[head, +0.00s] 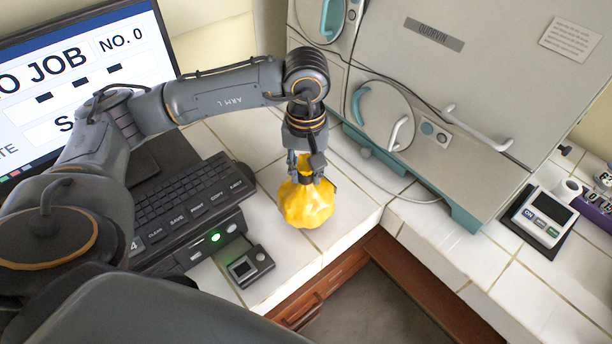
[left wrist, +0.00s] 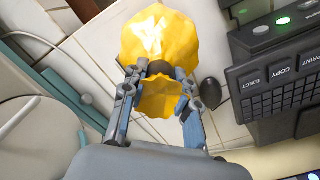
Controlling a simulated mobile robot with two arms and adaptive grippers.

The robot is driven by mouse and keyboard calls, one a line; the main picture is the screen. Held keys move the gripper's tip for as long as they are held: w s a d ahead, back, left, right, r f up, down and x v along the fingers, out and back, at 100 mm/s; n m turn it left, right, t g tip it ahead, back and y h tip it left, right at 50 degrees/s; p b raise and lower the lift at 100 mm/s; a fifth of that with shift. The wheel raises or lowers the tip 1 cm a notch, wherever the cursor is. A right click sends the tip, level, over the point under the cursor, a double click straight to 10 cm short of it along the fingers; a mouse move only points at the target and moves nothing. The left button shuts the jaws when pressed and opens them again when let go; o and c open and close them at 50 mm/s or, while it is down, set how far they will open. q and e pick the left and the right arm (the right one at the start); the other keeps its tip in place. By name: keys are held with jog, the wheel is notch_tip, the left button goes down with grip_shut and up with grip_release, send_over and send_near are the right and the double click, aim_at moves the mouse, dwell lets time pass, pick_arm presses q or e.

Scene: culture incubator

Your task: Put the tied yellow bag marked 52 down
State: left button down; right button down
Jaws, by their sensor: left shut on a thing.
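The tied yellow bag (head: 307,204) hangs or rests at the white tiled counter's inner corner, right of the keyboard. Its marking cannot be read in either view. My left gripper (head: 311,178) points down and is shut on the bag's gathered neck. In the left wrist view the fingers (left wrist: 160,75) close around the neck, with the yellow body (left wrist: 158,38) beyond them. I cannot tell whether the bag's underside touches the tiles. My right gripper is not in view.
The keyboard unit (head: 190,205) and a small dark device (head: 250,266) stand left of the bag. The grey incubator (head: 440,90) with handles stands behind right. The counter's front edge (head: 345,250) is close to the bag.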

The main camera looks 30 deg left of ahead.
pick_arm(q)
notch_tip(320, 180, down, 3)
jog(key=shift+r+p, duration=0.15)
jog(key=shift+p, duration=0.7)
jog(key=shift+f, duration=0.2)
jog(key=shift+f+b, duration=0.15)
jog(key=shift+b, duration=0.15)
jog(key=c, duration=1)
grip_release()
